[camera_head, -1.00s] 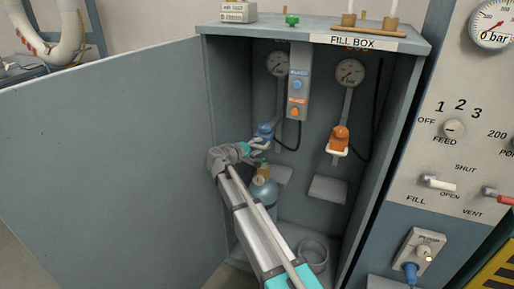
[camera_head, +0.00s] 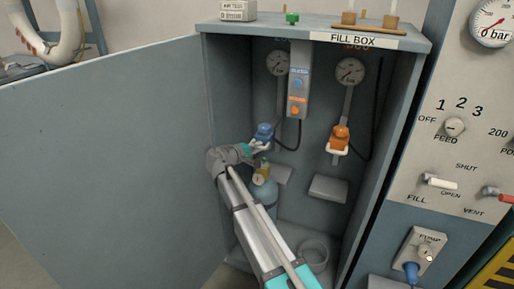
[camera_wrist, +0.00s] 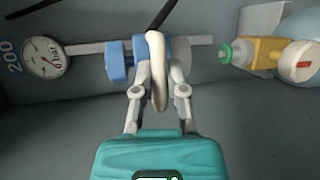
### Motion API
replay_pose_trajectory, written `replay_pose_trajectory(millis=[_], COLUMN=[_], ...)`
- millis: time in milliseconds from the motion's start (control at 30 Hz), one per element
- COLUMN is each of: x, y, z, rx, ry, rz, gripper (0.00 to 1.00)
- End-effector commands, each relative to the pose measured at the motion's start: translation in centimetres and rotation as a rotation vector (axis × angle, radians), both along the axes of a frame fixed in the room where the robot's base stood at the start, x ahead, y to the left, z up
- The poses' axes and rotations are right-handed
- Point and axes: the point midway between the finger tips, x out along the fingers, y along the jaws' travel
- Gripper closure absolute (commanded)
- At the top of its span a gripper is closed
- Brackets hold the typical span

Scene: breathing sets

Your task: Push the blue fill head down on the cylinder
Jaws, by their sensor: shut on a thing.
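The blue fill head (camera_head: 264,131) hangs inside the fill box at the left, with a pale curved handle. My gripper (camera_wrist: 158,94) is shut on the fill head, its fingers at the pale handle in the wrist view (camera_wrist: 157,70). A light blue cylinder (camera_head: 264,190) stands below the head, with a yellow valve (camera_head: 264,171) on top. In the wrist view the valve (camera_wrist: 265,53) lies to the right, with a green part facing the fill head. A gap shows between head and valve there. My arm hides part of the cylinder.
The orange fill head (camera_head: 340,139) hangs to the right with its own gauge (camera_head: 350,72). A button box (camera_head: 299,82) is between them. The open door (camera_head: 110,150) stands on the left. A round empty holder (camera_head: 314,250) is on the box floor.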

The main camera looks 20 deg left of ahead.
Motion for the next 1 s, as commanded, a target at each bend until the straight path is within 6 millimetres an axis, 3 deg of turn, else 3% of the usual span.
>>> replay_pose_trajectory(millis=[700,1000], x=[0.0,0.0], y=[-0.1,-0.1], z=[-6.7,-8.4], rx=[0.001,0.002], ry=[0.001,0.002], rz=[-0.002,-0.002], gripper=[1.0,1.0])
